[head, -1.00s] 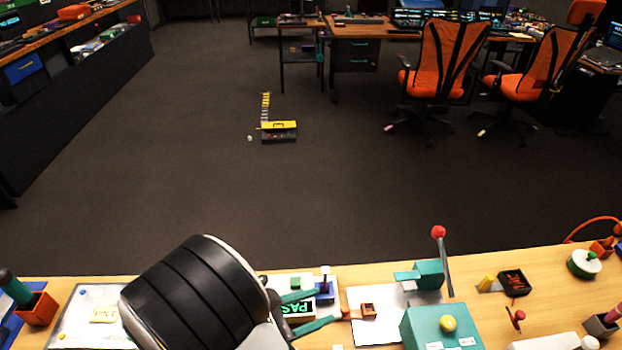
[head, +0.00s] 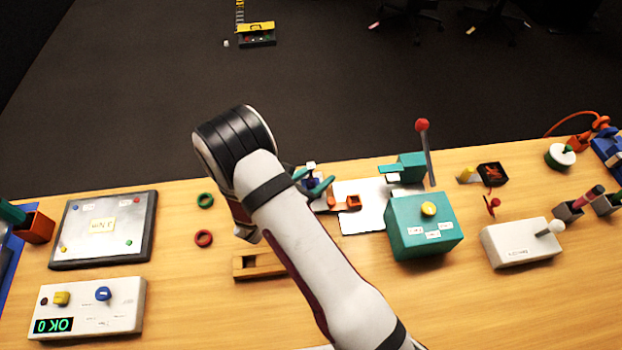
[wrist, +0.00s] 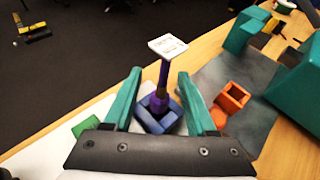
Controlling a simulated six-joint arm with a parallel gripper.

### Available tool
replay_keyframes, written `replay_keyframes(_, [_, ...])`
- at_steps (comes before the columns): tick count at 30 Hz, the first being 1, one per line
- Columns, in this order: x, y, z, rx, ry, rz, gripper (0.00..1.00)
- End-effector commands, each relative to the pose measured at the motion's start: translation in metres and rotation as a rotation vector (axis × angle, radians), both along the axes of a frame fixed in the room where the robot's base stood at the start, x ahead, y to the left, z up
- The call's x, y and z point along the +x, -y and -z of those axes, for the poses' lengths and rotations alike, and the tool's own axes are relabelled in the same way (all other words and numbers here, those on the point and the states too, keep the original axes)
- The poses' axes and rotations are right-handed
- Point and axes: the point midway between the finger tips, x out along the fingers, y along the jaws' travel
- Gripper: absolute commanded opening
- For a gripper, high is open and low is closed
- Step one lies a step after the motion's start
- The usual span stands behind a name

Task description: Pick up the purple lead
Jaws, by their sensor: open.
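The purple lead (wrist: 162,85) stands upright in a blue square holder (wrist: 147,118) in the wrist view, with a white lettered tag on its top. Its white top also shows in the head view, just beyond my gripper. My gripper (wrist: 159,76) is open, with one teal finger on each side of the lead in the wrist view. I cannot tell whether either finger touches it. In the head view my gripper (head: 318,186) is partly hidden by my arm, which also covers most of the holder.
An orange square holder (wrist: 235,97) lies right of the blue one on a grey sheet (wrist: 255,122). A teal box (head: 424,228) with a yellow knob and a teal lever unit (head: 408,165) stand further right. A green block (wrist: 88,127) is at left. Bare table lies around the rings.

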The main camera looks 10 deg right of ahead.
Motion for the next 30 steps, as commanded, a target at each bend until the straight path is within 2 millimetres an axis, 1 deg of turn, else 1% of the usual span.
replay_keyframes(1, [0.0021, 0.0025, 0.0013, 0.000, 0.000, 0.001, 0.57])
replay_keyframes(7, [0.0029, 0.0025, 0.0013, 0.000, 0.000, -0.001, 0.57])
replay_keyframes(11, [0.0027, 0.0024, 0.0013, 0.000, 0.000, -0.001, 0.33])
replay_keyframes(12, [0.0027, 0.0023, 0.0012, 0.000, 0.000, -0.001, 0.26])
replay_keyframes(14, [0.0026, 0.0023, 0.0012, 0.000, 0.000, -0.001, 0.15])
replay_keyframes(15, [0.0026, 0.0023, 0.0012, 0.000, 0.000, -0.001, 0.08])
replay_keyframes(16, [0.0026, 0.0023, 0.0012, 0.000, 0.000, -0.001, 0.03])
replay_keyframes(17, [0.0025, 0.0023, 0.0012, 0.000, 0.000, -0.001, 0.00])
replay_keyframes(30, [0.0027, 0.0022, -0.0013, 0.001, 0.001, 0.000, 0.00])
